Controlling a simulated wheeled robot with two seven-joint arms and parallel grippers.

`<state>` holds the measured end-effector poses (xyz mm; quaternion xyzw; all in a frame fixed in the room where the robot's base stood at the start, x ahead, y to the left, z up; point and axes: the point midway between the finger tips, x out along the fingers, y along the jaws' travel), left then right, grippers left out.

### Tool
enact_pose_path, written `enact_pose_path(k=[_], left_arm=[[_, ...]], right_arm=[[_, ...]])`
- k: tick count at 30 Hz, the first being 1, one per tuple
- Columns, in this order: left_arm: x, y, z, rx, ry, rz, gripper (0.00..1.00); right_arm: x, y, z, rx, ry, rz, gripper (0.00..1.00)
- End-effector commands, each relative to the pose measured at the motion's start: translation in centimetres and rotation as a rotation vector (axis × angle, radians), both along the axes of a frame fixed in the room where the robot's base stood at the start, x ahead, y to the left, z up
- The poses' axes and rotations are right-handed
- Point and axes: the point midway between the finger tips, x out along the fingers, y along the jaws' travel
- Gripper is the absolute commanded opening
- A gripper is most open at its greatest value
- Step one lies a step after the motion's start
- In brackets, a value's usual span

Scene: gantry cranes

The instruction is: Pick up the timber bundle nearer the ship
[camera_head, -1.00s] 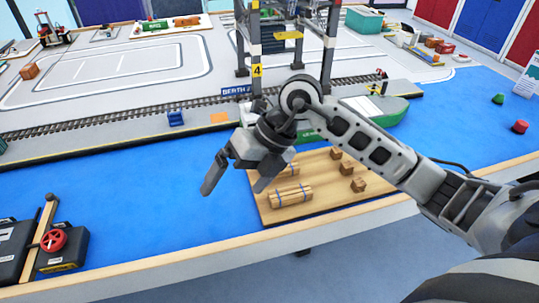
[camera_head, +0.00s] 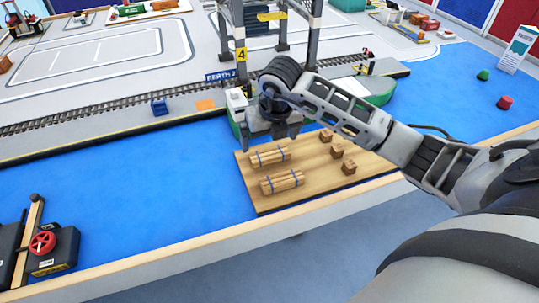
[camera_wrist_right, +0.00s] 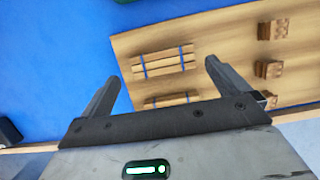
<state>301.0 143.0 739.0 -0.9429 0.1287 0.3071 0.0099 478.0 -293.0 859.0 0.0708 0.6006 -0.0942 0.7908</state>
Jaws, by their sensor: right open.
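Two timber bundles with blue straps lie on a wooden board (camera_head: 318,180). The bundle nearer the ship (camera_head: 270,157) is the upper one, and it also shows in the right wrist view (camera_wrist_right: 163,62). The other bundle (camera_head: 283,182) lies closer to the table's front edge, partly hidden by the gripper in the wrist view. The green ship (camera_head: 380,90) floats behind the board, partly hidden by my right arm. My right gripper (camera_head: 270,139) is open and empty, pointing down above and just behind the nearer bundle. My left gripper is out of view.
Small wooden crates (camera_head: 337,151) stand on the board to the right of the bundles. A gantry crane (camera_head: 238,40) rises behind the gripper. A black box with a red wheel (camera_head: 42,243) sits at the lower left. Blue water surface left of the board is clear.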

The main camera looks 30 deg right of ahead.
Motion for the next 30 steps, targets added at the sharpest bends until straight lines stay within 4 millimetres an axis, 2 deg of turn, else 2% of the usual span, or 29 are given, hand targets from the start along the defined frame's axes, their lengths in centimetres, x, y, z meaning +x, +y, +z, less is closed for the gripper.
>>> enact_pose_path(k=[7,10,19,20,23,30], left_arm=[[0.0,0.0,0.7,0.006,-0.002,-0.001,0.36],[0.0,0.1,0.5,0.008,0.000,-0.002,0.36],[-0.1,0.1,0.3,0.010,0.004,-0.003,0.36],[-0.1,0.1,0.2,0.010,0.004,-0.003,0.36],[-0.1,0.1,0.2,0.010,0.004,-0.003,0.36],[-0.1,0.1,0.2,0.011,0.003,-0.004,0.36]], right_arm=[[-0.2,-0.2,-3.4,0.002,0.007,-0.001,1.00],[0.3,-0.3,-4.6,0.002,0.004,-0.001,1.00],[0.5,-0.4,-5.2,0.001,0.001,0.001,1.00],[0.5,-0.4,-5.2,0.001,0.001,0.001,0.97],[0.5,-0.4,-5.2,0.001,0.001,0.001,0.69],[0.5,-0.4,-5.2,0.001,0.000,0.000,0.67]])
